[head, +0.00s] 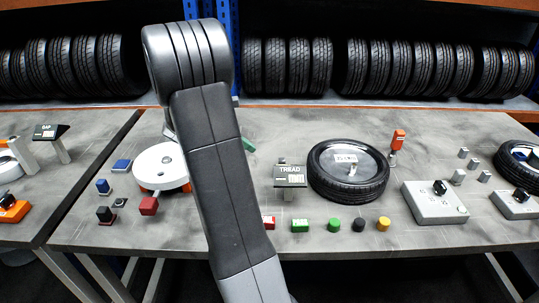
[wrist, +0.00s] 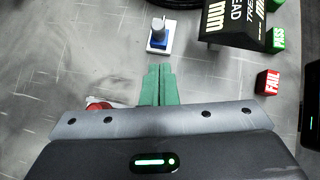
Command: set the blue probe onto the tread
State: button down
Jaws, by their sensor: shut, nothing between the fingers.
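The blue probe (wrist: 159,38) stands in a small white square holder (wrist: 153,49) on the bench in the wrist view. It has a blue body and a pale upper part. I cannot make it out in the head view, where my arm covers that area. My gripper (wrist: 158,68) has green fingers pressed together and empty, just below the holder in the picture, apart from the probe. In the head view a bit of green finger (head: 249,145) shows beside my arm. The tyre with the tread (head: 348,171) lies flat on the bench; its dark edge (wrist: 180,3) shows at the wrist view's top.
A TREAD display (head: 290,175) stands left of the tyre, close to the probe. Red FAIL (wrist: 268,81) and green PASS (wrist: 279,39) blocks lie nearby. A red-topped tool (head: 398,139) and a grey control box (head: 434,203) stand right of the tyre. A white disc (head: 160,164) is left.

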aim_at(281, 161)
jog(key=shift+a, duration=0.1)
jog(key=x, duration=1)
jog(key=shift+p, duration=0.35)
jog(key=d, duration=0.3)
jog(key=shift+d, duration=0.25)
jog(key=shift+a+r, duration=0.1)
jog(key=shift+r, duration=0.1)
